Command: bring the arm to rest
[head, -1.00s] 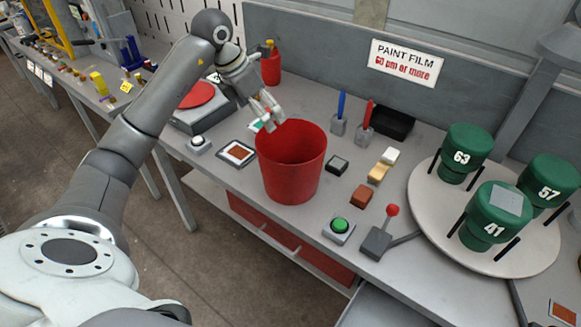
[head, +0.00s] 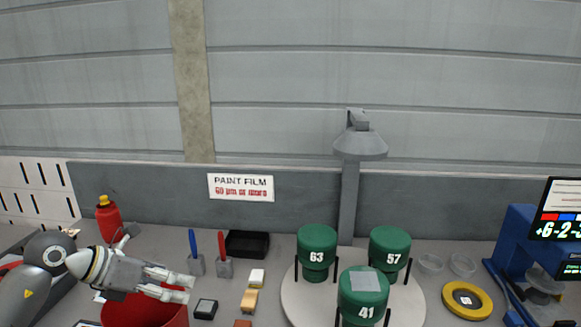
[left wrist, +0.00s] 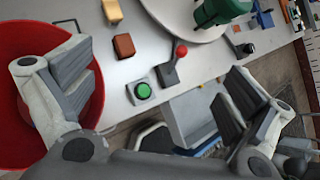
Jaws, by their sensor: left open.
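My left gripper (head: 190,289) is open and empty. In the head view it hangs over the red bin (head: 150,312) at the lower left, with its arm coming in from the left edge. In the left wrist view its two fingers (left wrist: 160,95) are spread wide with nothing between them. The left finger overlaps the red bin (left wrist: 12,75) there. The green button (left wrist: 143,91) and the red-knobbed lever (left wrist: 170,70) show in the gap, on the bench below. My right gripper does not show.
A round white turntable (head: 407,306) carries green cylinders 63 (head: 316,250), 57 (head: 390,252) and 41 (head: 362,300). A lamp (head: 360,145) stands behind it. A red bottle (head: 108,220), two pen holders and a black tray (head: 247,244) stand along the back. A yellow ring (head: 467,300) lies at right.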

